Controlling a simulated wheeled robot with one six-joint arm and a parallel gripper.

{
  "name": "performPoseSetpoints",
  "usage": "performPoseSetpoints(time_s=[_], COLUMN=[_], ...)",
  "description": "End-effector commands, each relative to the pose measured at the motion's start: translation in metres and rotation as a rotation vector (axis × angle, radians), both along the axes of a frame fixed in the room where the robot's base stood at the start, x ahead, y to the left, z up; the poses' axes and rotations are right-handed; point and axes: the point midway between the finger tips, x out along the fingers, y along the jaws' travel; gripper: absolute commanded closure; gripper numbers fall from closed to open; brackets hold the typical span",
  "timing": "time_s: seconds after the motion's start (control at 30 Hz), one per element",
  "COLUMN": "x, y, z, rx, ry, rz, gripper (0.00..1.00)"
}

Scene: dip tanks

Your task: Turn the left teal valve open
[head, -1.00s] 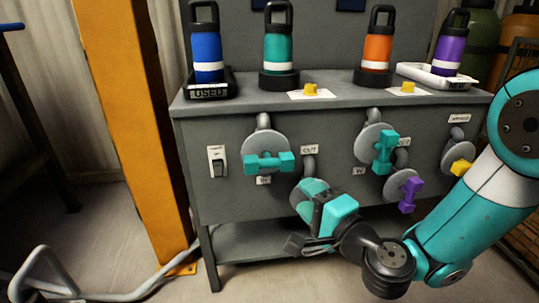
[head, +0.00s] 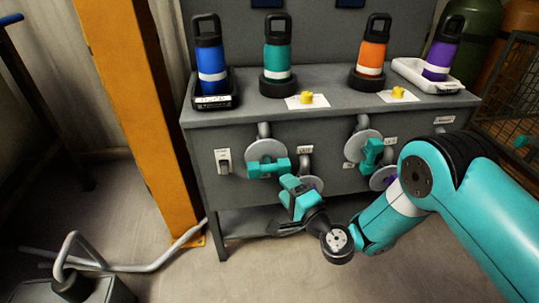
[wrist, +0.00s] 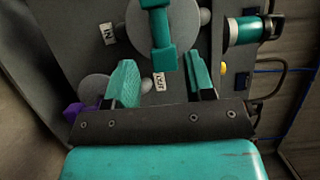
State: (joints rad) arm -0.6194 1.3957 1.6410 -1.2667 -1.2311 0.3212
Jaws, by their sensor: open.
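The left teal valve (head: 268,166) is on the grey tank front, a teal bar handle lying roughly horizontal over a round grey disc. In the wrist view its handle (wrist: 160,36) stands just beyond my fingers, near the top edge. My gripper (head: 290,186) is to the lower right of that handle in the head view. In the wrist view my gripper (wrist: 163,78) is open, its two teal fingers spread apart with nothing between them. The handle lies ahead of the gap, apart from the fingers. A second teal valve (head: 371,154), to the right, has its handle nearly upright.
A grey disc (head: 314,184) sits behind my gripper. A purple valve (wrist: 80,111) shows at left in the wrist view. Bottles, including a teal one (head: 277,58), stand on the tank top. An orange post (head: 128,110) rises to the left.

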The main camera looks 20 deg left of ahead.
Motion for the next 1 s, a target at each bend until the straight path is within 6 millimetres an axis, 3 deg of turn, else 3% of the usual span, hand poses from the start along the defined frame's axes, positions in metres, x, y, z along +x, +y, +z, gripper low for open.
performPoseSetpoints(time_s=[0.07, 0.73, 1.0], x=[0.001, 0.042, 0.052], y=[0.002, 0.062, 0.074], z=[0.008, 0.0, 0.0], rx=[0.0, 0.0, 0.0], ry=[0.0, -0.005, -0.001], rz=[0.0, 0.005, 0.001], gripper=[0.51, 0.51, 0.51])
